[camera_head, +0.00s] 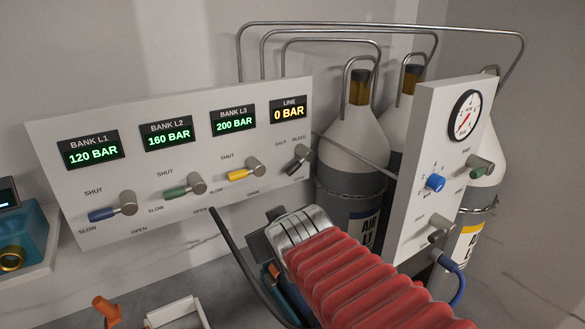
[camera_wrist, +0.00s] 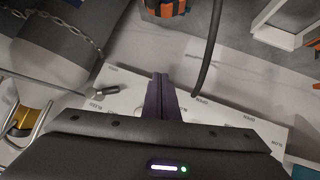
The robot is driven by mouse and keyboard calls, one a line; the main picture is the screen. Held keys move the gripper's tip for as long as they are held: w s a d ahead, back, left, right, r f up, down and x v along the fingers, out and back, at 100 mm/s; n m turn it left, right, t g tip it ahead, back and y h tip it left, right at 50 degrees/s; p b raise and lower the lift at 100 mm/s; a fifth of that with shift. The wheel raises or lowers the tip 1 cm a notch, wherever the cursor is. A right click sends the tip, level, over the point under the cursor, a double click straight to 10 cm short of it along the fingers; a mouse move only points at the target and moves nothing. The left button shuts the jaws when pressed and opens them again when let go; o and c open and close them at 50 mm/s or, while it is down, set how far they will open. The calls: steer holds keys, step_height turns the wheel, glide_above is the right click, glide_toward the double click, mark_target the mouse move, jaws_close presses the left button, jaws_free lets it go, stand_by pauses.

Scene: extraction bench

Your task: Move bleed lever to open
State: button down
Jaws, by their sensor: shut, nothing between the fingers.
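The bleed lever (camera_head: 297,159) is a dark handle on a grey knob at the right end of the white wall panel (camera_head: 150,215). Its handle points down and left in the head view, with SHUT, BLEED and OPEN printed around it. In the wrist view the bleed lever (camera_wrist: 102,91) lies left of my gripper (camera_wrist: 160,80). The gripper's dark fingers are together and empty, and apart from the lever in that picture. In the head view my red-sleeved arm hides the fingertips.
Blue (camera_head: 103,214), green (camera_head: 175,192) and yellow (camera_head: 240,174) levers line the panel left of the bleed lever. The LINE display (camera_head: 289,109) reads 0 BAR. Gas cylinders (camera_head: 352,150) and a gauge panel (camera_head: 425,150) stand to the right. A black hose (camera_head: 232,240) hangs before the panel.

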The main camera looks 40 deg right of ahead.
mark_target(295, 168)
steer(key=w+d+r+n+t+y, duration=0.2)
steer(key=d+r+n+t, duration=0.1)
steer(key=d, duration=0.3)
steer(key=w+d+r+n+t+y, duration=0.1)
steer(key=d+r+n+t+y, duration=0.1)
steer(key=d+t, duration=0.4)
steer(key=shift+w+r+n, duration=0.4)
steer(key=shift+r+n, duration=0.3)
steer(key=shift+n, duration=0.3)
steer(key=shift+w, duration=0.1)
steer(key=w, duration=0.6)
steer(key=w+r, duration=0.1)
steer(key=w, duration=0.2)
steer(key=shift+w+a, duration=0.1)
steer(key=shift+w, duration=0.3)
steer(key=shift+s+d+f, duration=0.25)
steer(key=shift+d+f, duration=0.25)
steer(key=shift+f, duration=0.35)
steer(key=shift+s+d+f, duration=0.2)
steer(key=shift+d+f, duration=0.3)
steer(key=shift+f, duration=0.3)
steer(key=shift+a, duration=0.1)
steer(key=shift+d, duration=0.2)
